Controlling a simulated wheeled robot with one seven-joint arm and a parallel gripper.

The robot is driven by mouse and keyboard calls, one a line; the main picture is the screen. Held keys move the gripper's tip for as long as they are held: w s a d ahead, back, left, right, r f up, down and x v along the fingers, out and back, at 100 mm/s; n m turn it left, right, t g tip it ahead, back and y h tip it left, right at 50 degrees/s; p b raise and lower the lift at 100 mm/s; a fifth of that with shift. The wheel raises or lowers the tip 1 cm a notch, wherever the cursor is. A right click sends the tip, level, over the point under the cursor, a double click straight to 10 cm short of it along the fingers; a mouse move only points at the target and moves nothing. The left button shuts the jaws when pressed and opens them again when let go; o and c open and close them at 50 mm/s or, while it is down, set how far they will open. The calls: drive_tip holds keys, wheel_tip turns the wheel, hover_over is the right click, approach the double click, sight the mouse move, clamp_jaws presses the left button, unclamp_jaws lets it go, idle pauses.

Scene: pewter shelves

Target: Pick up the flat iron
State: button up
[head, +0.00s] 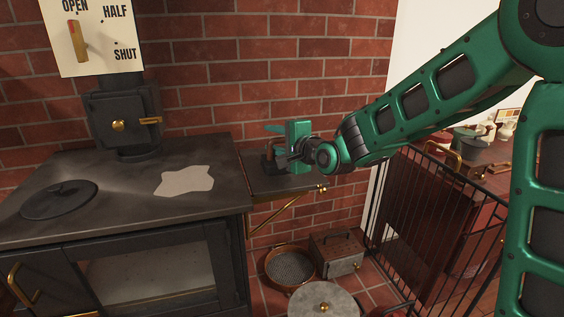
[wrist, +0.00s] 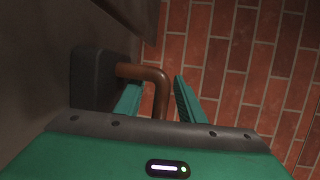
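The flat iron (wrist: 92,82) shows in the wrist view as a dark block at the left with a bent brown handle (wrist: 143,72). In the head view the iron (head: 267,164) is small, dark and partly hidden by my gripper, at the left of the small side shelf. My gripper (head: 270,142) points left at the iron there. In the wrist view my gripper (wrist: 158,86) is open, with the handle between its two green fingers. A gap shows between the handle and the right finger; contact with the left finger is unclear.
The black stove (head: 120,195) with a pale patch (head: 185,180) on top stands left of the side shelf (head: 290,184). The brick wall (head: 240,80) is close behind. A round sieve (head: 290,267) and a metal box (head: 337,254) lie on the floor. A black railing (head: 425,225) stands right.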

clamp_jaws()
drive_tip(key=shift+f, duration=0.15)
idle(1.2)
